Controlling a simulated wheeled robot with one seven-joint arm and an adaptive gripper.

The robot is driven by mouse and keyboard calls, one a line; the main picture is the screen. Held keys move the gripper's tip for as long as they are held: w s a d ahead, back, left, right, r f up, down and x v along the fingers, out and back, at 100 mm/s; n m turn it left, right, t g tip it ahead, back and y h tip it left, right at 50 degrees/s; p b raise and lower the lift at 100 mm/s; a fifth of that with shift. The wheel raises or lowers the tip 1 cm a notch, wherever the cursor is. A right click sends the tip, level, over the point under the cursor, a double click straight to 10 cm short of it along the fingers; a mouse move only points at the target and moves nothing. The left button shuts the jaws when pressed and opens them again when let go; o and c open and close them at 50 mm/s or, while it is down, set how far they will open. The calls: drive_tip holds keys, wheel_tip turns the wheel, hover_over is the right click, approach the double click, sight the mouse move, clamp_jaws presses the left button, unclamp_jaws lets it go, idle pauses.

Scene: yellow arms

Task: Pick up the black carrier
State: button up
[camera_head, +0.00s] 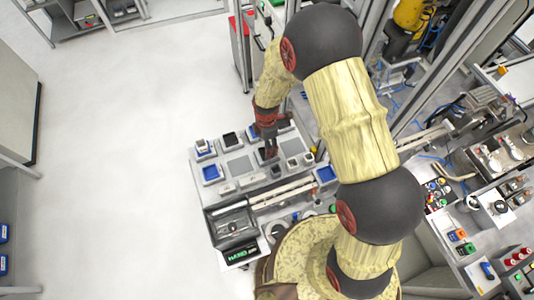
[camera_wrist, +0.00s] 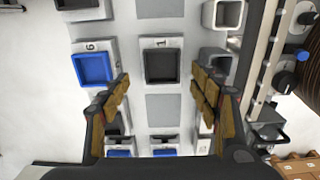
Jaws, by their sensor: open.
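A black square carrier (camera_wrist: 161,66) sits in a light holder marked 1 in the middle of the wrist view. My gripper (camera_wrist: 163,88) is open, with one finger to the left of the carrier and one to the right in the picture. Nothing is between the fingertips, and I cannot tell how high they are above it. In the head view my gripper (camera_head: 270,150) points down over the station table and partly hides what lies beneath it. Another black carrier (camera_wrist: 78,3) is cut off at the top left of the wrist view.
A blue carrier (camera_wrist: 93,69) in a holder stands close to the left finger. A grey square cup (camera_wrist: 214,60) stands close to the right finger. A rail (camera_wrist: 262,60) runs along the right side. Open floor (camera_head: 110,150) lies left of the table.

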wheel_tip(320, 180, down, 7)
drive_tip(key=b, duration=0.3)
drive_tip(key=shift+s+f, duration=0.1)
drive_tip(key=shift+f, duration=0.1)
drive_tip(key=shift+r, duration=0.1)
drive_tip(key=shift+c, duration=0.4)
drive_tip(key=c, duration=1.1)
